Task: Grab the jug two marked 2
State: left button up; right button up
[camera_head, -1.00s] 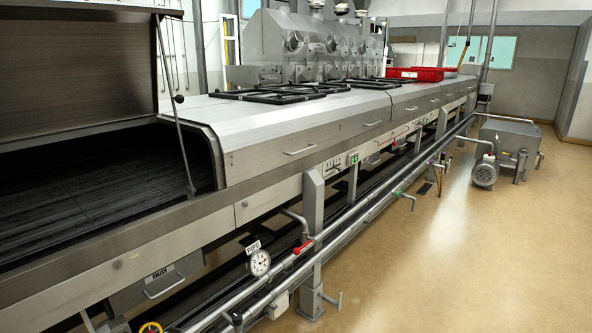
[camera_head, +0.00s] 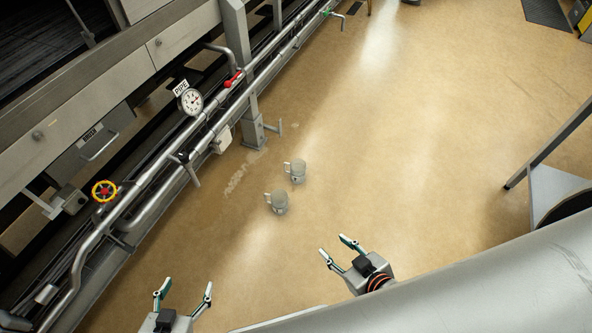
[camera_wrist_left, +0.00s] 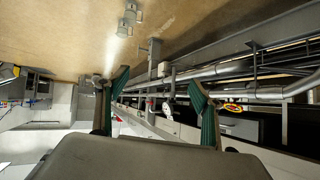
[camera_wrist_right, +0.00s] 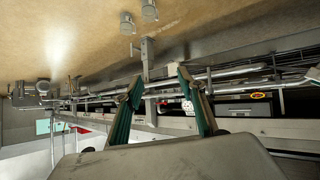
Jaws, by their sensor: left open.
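Each has a small dark mark, too small for me to read, so I cannot tell which is marked 2. Two jugs also show at the top of the left wrist view (camera_wrist_left: 124,30) and the right wrist view (camera_wrist_right: 127,23). My left gripper (camera_head: 185,289) is open and empty, below and left of the jugs. My right gripper (camera_head: 337,248) is open and empty, below and right of them, closer but apart.
The floor (camera_head: 420,150) to the right is clear.

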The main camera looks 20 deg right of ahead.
aim_at(298, 168)
jog(key=i+l+z, duration=0.2)
jog(key=i, duration=0.45)
jog(key=i+l+z, duration=0.15)
jog(key=i, duration=0.45)
jog(key=i+l+z, duration=0.1)
jog(key=z, duration=1.1)
jog(key=i, duration=0.4)
